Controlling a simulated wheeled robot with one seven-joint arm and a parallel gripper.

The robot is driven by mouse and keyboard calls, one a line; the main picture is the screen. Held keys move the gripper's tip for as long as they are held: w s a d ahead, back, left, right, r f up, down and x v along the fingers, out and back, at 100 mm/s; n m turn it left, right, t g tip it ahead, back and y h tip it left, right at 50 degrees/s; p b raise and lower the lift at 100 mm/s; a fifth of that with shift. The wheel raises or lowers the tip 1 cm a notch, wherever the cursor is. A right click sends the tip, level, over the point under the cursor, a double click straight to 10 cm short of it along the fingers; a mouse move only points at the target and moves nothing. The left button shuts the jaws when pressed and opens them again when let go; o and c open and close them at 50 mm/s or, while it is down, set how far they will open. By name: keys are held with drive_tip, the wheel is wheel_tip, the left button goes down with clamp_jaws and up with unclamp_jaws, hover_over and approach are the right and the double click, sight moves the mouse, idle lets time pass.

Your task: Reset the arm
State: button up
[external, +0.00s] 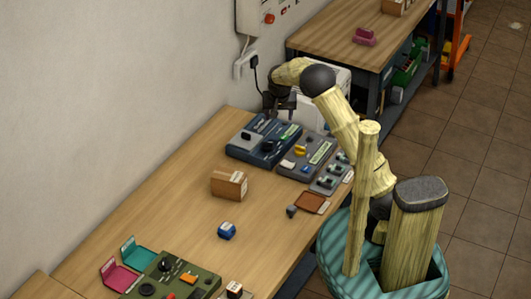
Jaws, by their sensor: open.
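My arm reaches up from my base at the right and bends over the far end of the long wooden table (190,180). My gripper (280,108) is dark, points downward and is small in the picture. It is open, and I see nothing between its fingers. It appears above or just behind the dark blue control unit (243,151); its exact height cannot be told. A grey unit (297,170) with yellow and green parts stands beside the blue one, below my forearm.
A cardboard box (229,184), a blue item (227,230), a brown tray (311,203) and a green device (150,278) are on the table. The wall (120,90) with a plug (254,62) is close behind my gripper. A second bench (345,30) stands at the back.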

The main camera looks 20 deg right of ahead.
drive_tip(key=s+d+n, duration=0.1)
drive_tip(key=s+d, duration=0.4)
drive_tip(key=s, duration=0.4)
drive_tip(key=s+d+n, duration=0.1)
drive_tip(key=s+d, duration=0.4)
drive_tip(key=s, duration=0.4)
drive_tip(key=s+d+n+g+y, duration=0.1)
drive_tip(key=s+d, duration=0.4)
drive_tip(key=s, duration=0.5)
drive_tip(key=shift+d+r, duration=0.25)
drive_tip(key=shift+r, duration=0.15)
